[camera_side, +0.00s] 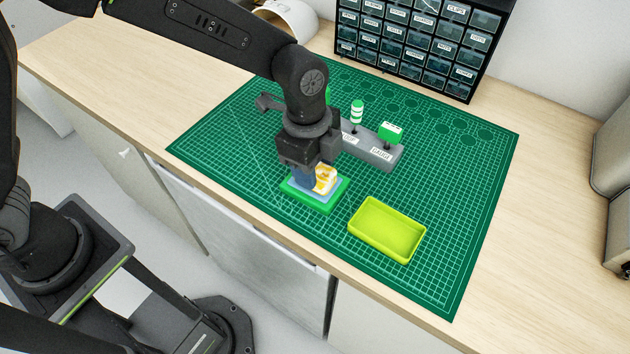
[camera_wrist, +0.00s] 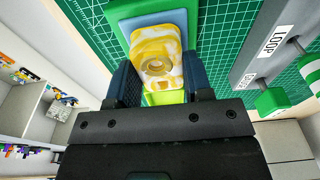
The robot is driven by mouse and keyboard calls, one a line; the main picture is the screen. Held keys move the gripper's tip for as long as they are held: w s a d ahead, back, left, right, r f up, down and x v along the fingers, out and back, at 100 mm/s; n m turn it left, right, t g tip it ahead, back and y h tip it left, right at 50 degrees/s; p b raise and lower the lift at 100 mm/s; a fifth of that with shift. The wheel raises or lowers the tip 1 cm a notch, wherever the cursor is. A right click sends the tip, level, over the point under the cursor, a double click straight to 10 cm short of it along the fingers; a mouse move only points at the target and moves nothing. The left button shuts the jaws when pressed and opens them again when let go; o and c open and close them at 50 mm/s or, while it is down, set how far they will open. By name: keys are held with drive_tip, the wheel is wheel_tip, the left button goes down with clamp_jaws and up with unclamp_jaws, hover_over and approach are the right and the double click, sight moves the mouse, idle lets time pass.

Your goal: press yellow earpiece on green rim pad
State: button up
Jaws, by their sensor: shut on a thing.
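The yellow earpiece (camera_wrist: 170,68), mottled with white and with a round ring in its face, sits between my fingers in the wrist view. In the side view the earpiece (camera_side: 327,173) shows beside my fingers, partly hidden by them. My gripper (camera_side: 311,184) is shut on it; in the wrist view, dark fingers of my gripper (camera_wrist: 158,62) flank it left and right. The green rim pad (camera_side: 324,208), a green base with a blue top, lies directly below. Its green edge (camera_wrist: 124,11) shows in the wrist view. Whether the earpiece touches the blue top is hard to tell.
A lime tray (camera_side: 360,228) stands right of the pad on the green cutting mat (camera_side: 440,285); it looks empty. Behind my gripper is a grey rack (camera_side: 358,150) with labels, a striped post (camera_side: 357,112) and a green block (camera_side: 391,132). A drawer cabinet (camera_side: 417,40) stands at the back.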

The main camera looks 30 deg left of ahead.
drive_tip(key=o, duration=1)
drive_tip(key=shift+o, duration=0.2)
wheel_tip(320, 180, up, 14)
drive_tip(key=a, duration=0.1)
drive_tip(key=shift+a+f, duration=0.2)
drive_tip(key=shift+a, duration=0.05)
drive_tip(key=s+a+r+n+t, duration=0.1)
drive_tip(key=s+a+n+t, duration=0.1)
drive_tip(key=s+a+n, duration=0.5)
drive_tip(key=s+a+r+n+t+y, duration=0.1)
drive_tip(key=s+a+n+t, duration=0.2)
drive_tip(key=s+a+n, duration=0.5)
drive_tip(key=a+n, duration=0.2)
drive_tip(key=a, duration=0.4)
drive_tip(key=shift+a+n+t, duration=0.15)
drive_tip(key=shift+n+t, duration=0.15)
drive_tip(key=shift+n, duration=0.1)
